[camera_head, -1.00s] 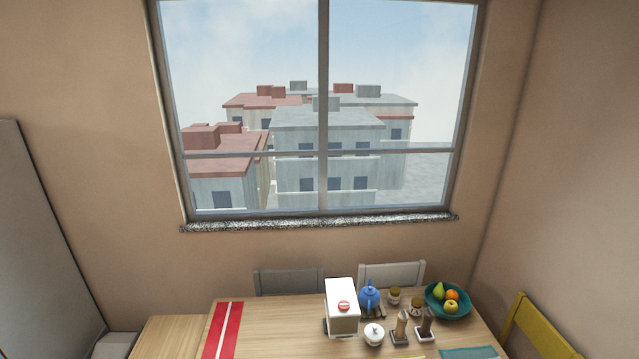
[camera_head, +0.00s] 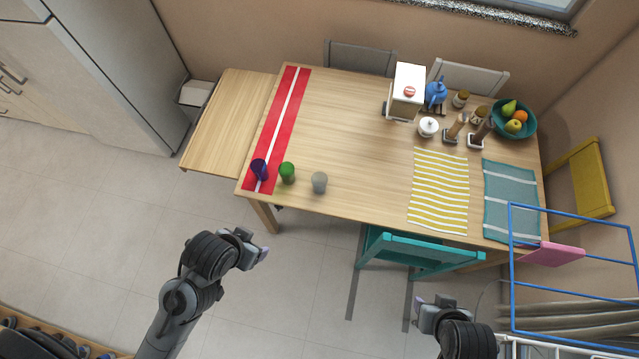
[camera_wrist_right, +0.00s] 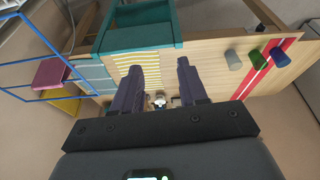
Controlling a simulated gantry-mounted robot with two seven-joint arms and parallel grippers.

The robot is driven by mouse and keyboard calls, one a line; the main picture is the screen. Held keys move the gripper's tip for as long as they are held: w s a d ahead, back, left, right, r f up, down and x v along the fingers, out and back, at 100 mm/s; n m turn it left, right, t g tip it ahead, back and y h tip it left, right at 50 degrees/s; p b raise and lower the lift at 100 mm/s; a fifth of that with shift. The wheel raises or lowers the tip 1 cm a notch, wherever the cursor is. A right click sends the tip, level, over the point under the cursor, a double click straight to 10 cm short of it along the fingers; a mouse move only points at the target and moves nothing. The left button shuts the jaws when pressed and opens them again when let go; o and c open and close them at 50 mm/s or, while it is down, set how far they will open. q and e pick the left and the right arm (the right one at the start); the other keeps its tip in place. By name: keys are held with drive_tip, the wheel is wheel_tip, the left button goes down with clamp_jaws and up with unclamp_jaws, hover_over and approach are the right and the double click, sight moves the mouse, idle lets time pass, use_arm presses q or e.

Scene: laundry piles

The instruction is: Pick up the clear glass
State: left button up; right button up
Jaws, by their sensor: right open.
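The clear glass (camera_head: 319,182) looks greyish and stands upright near the front edge of the wooden table, to the right of a green glass (camera_head: 287,172) and a purple-blue glass (camera_head: 260,169). In the right wrist view the clear glass (camera_wrist_right: 233,60) is at the upper right, outside the jaws. My left gripper (camera_head: 254,247) is in front of the table, below and left of the clear glass; its jaw opening is unclear.
A teal chair (camera_head: 420,252) stands at the table's front, right of the glasses. A blue wire frame (camera_head: 572,217) is at the right. The table's middle is clear.

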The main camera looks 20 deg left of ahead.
drive_tip(key=shift+d, duration=0.1)
drive_tip(key=o, duration=1)
drive_tip(key=shift+o, duration=0.2)
